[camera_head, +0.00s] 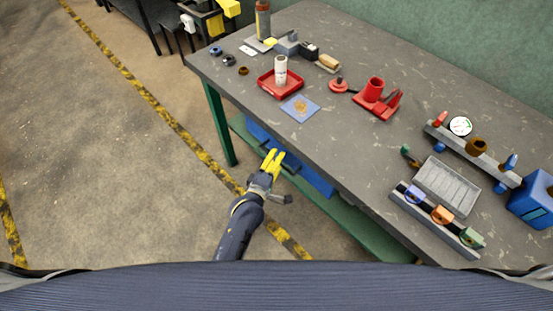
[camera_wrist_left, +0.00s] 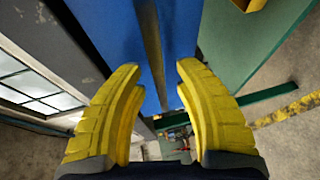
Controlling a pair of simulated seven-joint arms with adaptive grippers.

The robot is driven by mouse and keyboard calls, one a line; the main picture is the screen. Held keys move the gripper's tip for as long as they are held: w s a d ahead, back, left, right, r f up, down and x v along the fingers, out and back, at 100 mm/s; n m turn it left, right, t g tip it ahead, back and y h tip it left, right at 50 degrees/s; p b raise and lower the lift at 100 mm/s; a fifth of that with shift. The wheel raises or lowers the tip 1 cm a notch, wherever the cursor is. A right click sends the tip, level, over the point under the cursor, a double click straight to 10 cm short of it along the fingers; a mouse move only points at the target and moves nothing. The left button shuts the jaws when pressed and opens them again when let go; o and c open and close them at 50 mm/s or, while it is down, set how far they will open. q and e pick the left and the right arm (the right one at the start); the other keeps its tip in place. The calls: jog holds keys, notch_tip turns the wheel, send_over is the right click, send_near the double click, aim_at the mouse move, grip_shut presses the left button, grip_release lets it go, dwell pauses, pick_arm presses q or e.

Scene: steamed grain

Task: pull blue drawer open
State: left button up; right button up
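The blue drawer (camera_head: 318,179) sits under the grey-topped workbench, partly hidden by the tabletop and my gripper. Its blue front fills the upper middle of the left wrist view (camera_wrist_left: 112,32). A long dark bar that looks like its handle (camera_wrist_left: 152,45) runs down that front. My left gripper (camera_head: 273,155) has yellow fingers and is at the drawer front. In the left wrist view its fingertips (camera_wrist_left: 159,73) are apart, one on each side of the bar, with visible gaps. It is open; contact with the bar cannot be told. My right gripper is not in view.
The workbench top (camera_head: 335,135) overhangs the drawer. It holds a red tray (camera_head: 268,87), a blue pad (camera_head: 300,116), red tools and a grey box (camera_head: 447,187). A green leg (camera_head: 219,124) stands left of the drawer. Floor in front is clear.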

pick_arm(q)
jog(key=shift+o, duration=0.3)
grip_shut()
dwell(0.3)
